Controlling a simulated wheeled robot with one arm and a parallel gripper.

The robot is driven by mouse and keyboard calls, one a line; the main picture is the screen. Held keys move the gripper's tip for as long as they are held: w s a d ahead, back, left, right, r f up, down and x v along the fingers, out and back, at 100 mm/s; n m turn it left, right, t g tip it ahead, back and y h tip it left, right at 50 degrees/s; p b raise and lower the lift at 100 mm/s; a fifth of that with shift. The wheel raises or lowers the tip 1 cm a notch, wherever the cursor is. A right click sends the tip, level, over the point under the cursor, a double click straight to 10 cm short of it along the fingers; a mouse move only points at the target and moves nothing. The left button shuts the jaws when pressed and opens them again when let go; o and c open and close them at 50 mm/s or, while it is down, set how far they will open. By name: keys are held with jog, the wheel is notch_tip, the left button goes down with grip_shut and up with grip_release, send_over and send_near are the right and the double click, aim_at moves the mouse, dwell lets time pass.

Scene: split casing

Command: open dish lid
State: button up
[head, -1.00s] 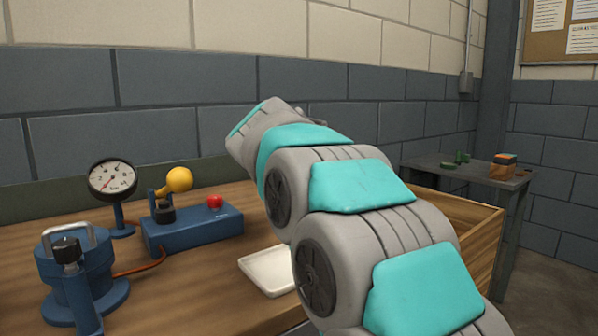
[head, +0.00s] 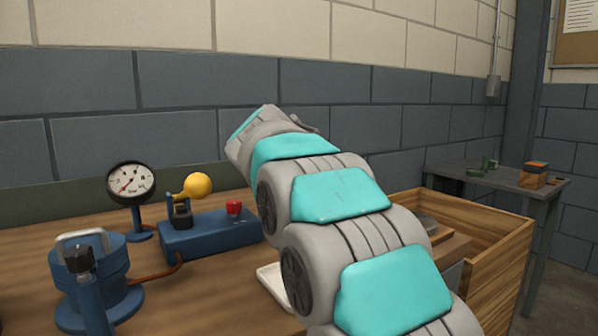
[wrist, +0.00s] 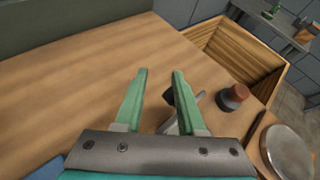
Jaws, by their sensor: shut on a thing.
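My gripper (wrist: 160,85) shows in the wrist view with two green fingers standing apart. A small grey and black part (wrist: 170,127) shows between and behind them, touching or close to the right finger and partly hidden by it. I cannot tell its full shape. A round grey disc (wrist: 288,150), which may be the dish lid, lies at the lower right of the wrist view, apart from the fingers. In the head view my arm hides the gripper. A white shallow dish or tray (head: 272,284) is partly hidden behind my arm there.
A blue canister (head: 90,268) with a handle, a gauge (head: 131,184) and a blue box with a red knob (head: 210,234) stand at left. A wooden crate (head: 494,258) is at right. A dark, red-topped cylinder (wrist: 233,97) stands near it. The wooden tabletop (wrist: 80,85) is largely clear at left.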

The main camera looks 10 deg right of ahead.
jog(key=o, duration=0.4)
notch_tip(320, 180, down, 3)
jog(key=shift+s+r+g, duration=0.1)
jog(key=shift+g, duration=0.2)
jog(key=shift+d+f, duration=0.2)
jog(key=shift+f, duration=0.1)
jog(key=shift+d, duration=0.2)
jog(key=shift+a+r, duration=0.2)
jog(key=shift+r, duration=0.45)
jog(key=shift+d+f, duration=0.2)
jog(key=shift+f, duration=0.05)
jog(key=a+r, duration=0.5)
jog(key=r, duration=0.2)
jog(key=shift+s+a+r, duration=0.4)
jog(key=shift+s, duration=0.05)
